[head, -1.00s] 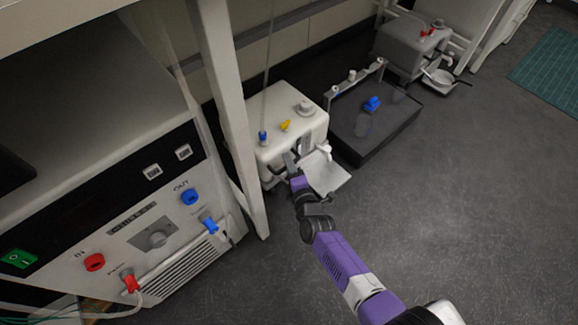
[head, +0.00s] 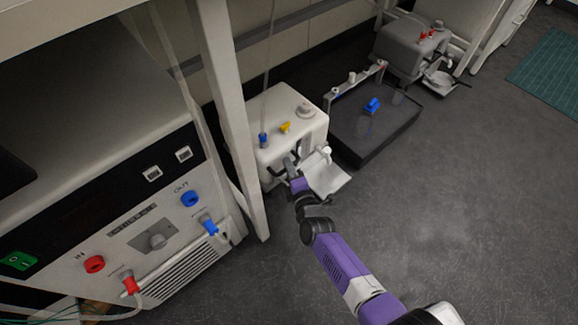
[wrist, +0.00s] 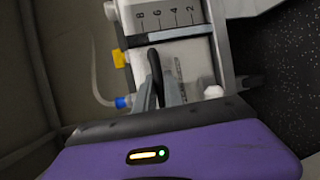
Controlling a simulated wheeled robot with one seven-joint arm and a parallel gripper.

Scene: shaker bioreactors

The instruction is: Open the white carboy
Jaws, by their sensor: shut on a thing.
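The white carboy (head: 290,105) stands on the floor beside the bench leg in the head view. It has a pale round cap (head: 305,111), a yellow fitting (head: 285,127) and a blue fitting (head: 263,140) on top. In the wrist view the carboy (wrist: 168,55) shows its numbered scale, a grey band across it and a white knob (wrist: 213,92). My gripper (wrist: 157,90) is at the carboy's front, below the cap, shut on a black curved handle (wrist: 155,62). The fingers partly hide the handle's lower end.
A white panel (head: 328,178) sticks out at the carboy's front right. A dark tray (head: 375,145) with a blue piece lies behind it.

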